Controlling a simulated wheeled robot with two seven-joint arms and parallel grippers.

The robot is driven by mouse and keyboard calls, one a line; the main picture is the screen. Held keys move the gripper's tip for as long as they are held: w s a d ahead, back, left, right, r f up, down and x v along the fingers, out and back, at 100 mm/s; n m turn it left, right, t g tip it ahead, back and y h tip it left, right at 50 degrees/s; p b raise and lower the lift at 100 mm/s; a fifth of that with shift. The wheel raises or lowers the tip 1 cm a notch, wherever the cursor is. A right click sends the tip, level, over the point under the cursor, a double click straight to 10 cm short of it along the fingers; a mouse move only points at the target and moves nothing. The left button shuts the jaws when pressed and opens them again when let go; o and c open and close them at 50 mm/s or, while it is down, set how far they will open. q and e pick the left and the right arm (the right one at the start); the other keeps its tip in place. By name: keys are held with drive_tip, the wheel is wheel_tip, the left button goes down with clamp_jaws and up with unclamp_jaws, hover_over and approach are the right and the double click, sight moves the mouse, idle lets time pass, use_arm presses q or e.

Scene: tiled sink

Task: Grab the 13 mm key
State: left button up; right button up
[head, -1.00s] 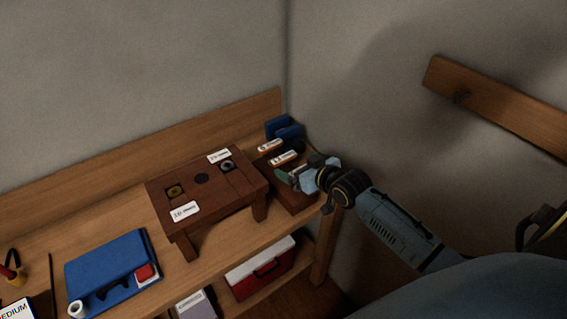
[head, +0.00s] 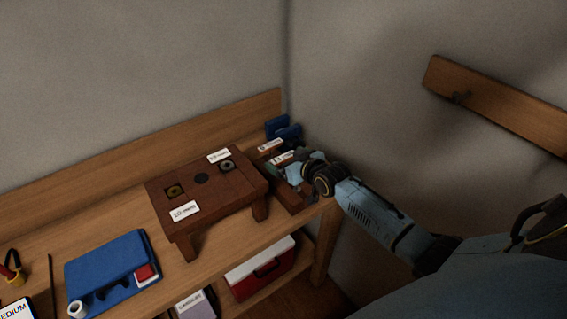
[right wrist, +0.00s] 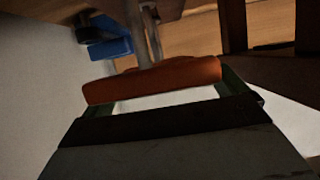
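My right gripper (head: 290,174) is at the small dark wooden rack (head: 292,199) in the shelf's corner. Its green fingers show far apart in the right wrist view (right wrist: 160,92), so it looks open. Grey metal shafts, seemingly keys (right wrist: 137,38), stand just beyond the bar. Their size marks cannot be read, so I cannot tell which is the 13 mm key. In the head view my gripper and wrist hide them. My left gripper is not in view.
A low brown wooden stand (head: 213,193) with labels is left of the rack. Blue objects (head: 283,129) sit behind the rack, near the wall corner. A blue case (head: 107,266) lies farther left. A red and white box (head: 260,268) is on the lower shelf.

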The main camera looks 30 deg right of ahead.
drive_tip(key=c, duration=0.9)
